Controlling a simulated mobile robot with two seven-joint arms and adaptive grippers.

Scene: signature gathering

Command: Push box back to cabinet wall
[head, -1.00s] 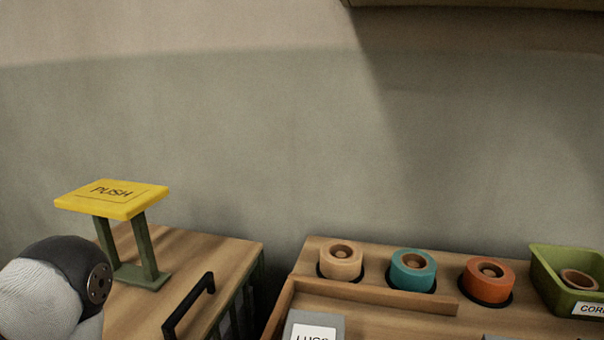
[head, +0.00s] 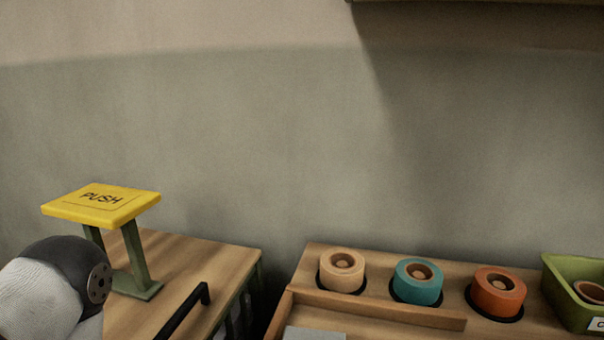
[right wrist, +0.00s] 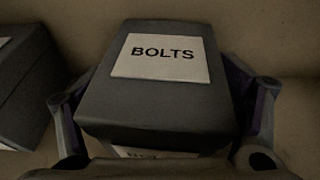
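A dark grey box labelled BOLTS (right wrist: 160,90) fills the middle of the right wrist view. My right gripper (right wrist: 160,100) has one finger close against each side of this box, and it appears shut on it. A second dark grey box (right wrist: 20,80) is partly seen at the left edge of that view. A pale wall-like surface (right wrist: 270,35) lies behind the BOLTS box; any gap between them is hard to judge. My left gripper is out of view; only part of my left arm shows at lower left in the head view.
A yellow PUSH plate (head: 101,204) on green legs stands on a wooden cabinet (head: 190,262) at left, with a black handle. At right, a wooden counter (head: 385,312) holds beige (head: 342,272), teal (head: 417,281) and orange (head: 496,293) rolls and a green bin (head: 580,302).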

